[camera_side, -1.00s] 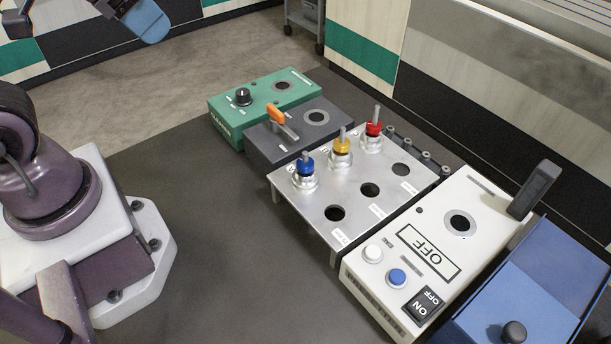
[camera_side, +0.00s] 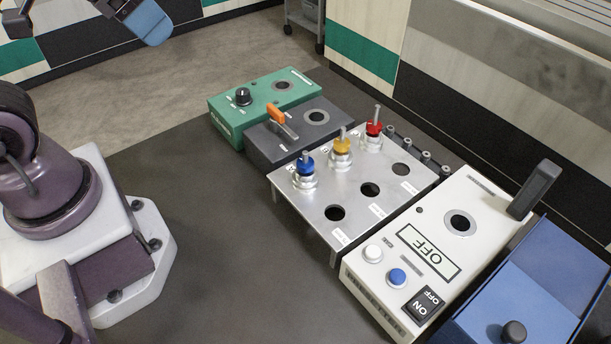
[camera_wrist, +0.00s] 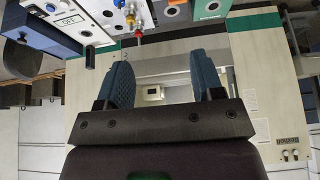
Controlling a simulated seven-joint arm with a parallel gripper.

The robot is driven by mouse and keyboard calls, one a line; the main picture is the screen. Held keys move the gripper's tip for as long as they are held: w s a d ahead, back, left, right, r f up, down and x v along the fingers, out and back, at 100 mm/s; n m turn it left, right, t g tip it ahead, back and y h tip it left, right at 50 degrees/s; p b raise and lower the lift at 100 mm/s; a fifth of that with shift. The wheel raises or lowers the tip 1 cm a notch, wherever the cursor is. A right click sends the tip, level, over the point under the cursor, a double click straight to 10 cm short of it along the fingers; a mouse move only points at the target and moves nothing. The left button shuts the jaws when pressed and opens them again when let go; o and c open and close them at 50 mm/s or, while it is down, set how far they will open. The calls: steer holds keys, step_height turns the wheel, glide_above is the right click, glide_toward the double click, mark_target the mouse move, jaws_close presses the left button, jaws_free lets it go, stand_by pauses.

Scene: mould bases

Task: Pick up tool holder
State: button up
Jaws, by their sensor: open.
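Three tool holders stand upright in a row in the silver rack (camera_side: 312,208) in the side view: one with a blue collar (camera_side: 305,167), one with a yellow collar (camera_side: 342,147) and one with a red collar (camera_side: 374,128). My gripper (camera_wrist: 165,80) shows in the wrist view with its two blue fingers apart and nothing between them. The red tool holder (camera_wrist: 138,34) appears in the wrist view just beyond and above the left finger. Part of my gripper also shows at the top left of the side view, well away from the rack.
The rack's near row has several empty holes. Left of it are a dark box (camera_side: 262,149) with an orange lever and a green box (camera_side: 229,115) with a knob. Right of it are a white control box (camera_side: 445,249) and a blue machine (camera_side: 545,270). The tabletop (camera_side: 215,240) in front is clear.

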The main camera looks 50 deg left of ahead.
steer(key=m+g, duration=0.6)
steer(key=m, duration=1.3)
glide_toward(305, 152)
step_height(305, 152, down, 7)
steer(key=shift+w+r, duration=0.15)
steer(key=shift+w, duration=0.05)
steer(key=shift+s+f, duration=0.2)
steer(key=shift+f, duration=1.15)
steer(key=shift+s+f, duration=0.15)
steer(key=shift+f, duration=1.25)
